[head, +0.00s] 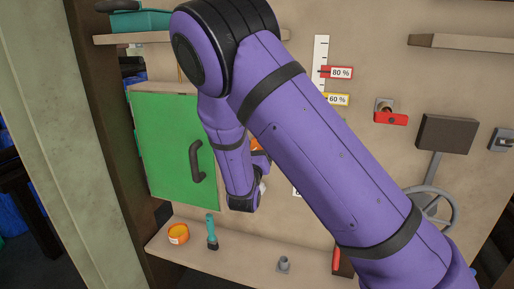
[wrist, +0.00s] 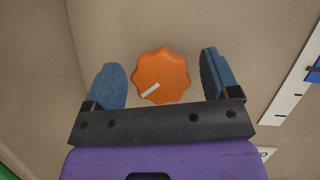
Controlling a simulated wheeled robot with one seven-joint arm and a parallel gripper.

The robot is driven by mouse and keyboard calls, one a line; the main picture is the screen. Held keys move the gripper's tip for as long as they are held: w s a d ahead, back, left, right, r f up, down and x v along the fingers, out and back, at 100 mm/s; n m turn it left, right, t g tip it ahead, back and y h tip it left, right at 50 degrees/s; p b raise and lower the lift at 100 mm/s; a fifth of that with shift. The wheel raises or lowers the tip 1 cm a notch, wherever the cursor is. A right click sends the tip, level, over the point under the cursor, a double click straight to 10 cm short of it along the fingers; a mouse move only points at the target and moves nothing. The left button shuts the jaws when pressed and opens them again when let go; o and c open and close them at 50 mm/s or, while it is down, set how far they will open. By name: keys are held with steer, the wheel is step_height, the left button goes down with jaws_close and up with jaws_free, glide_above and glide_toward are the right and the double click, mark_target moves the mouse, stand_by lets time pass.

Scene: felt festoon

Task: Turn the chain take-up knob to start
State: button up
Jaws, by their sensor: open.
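The take-up knob is an orange, lobed disc (wrist: 165,72) with a white pointer line, mounted on the beige panel. In the wrist view the line points toward the lower left. My gripper (wrist: 163,82) is open, with one blue finger on each side of the knob and a visible gap to each. I cannot tell how deep the fingers reach. In the head view my purple arm hides most of the knob; a small orange patch (head: 255,144) shows beside the wrist. No start mark can be read in either view.
A green cabinet door (head: 175,150) with a dark handle is left of my wrist. A scale with 80 % and 60 % tags (head: 338,72), a red lever (head: 390,118) and a handwheel (head: 433,208) are to the right. A shelf below holds an orange tape roll (head: 178,234) and a brush (head: 211,233).

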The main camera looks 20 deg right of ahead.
steer(key=v, duration=1)
steer(key=shift+s+a, duration=0.25)
steer(key=shift+s, duration=0.1)
steer(key=shift+f, duration=0.15)
steer(key=s+d+r+m+g+h, duration=0.1)
steer(key=s+d+r+m+g, duration=0.4)
steer(key=s+d+m+g, duration=0.35)
steer(key=s+d+r+m+g+h, duration=0.1)
steer(key=s+d+r+m+g, duration=0.45)
steer(key=d+m+g, duration=0.55)
steer(key=s+a+r+m+t+y, duration=0.2)
steer(key=s+a+r+m+y, duration=0.1)
steer(key=s+m+y, duration=0.3)
steer(key=s+a+r+m+t+y, duration=0.3)
steer(key=s+a+r+m+y, duration=0.1)
steer(key=s+m+y, duration=0.3)
steer(key=shift+s+a+r, duration=0.3)
steer(key=shift+s+r, duration=0.25)
steer(key=shift+s, duration=0.35)
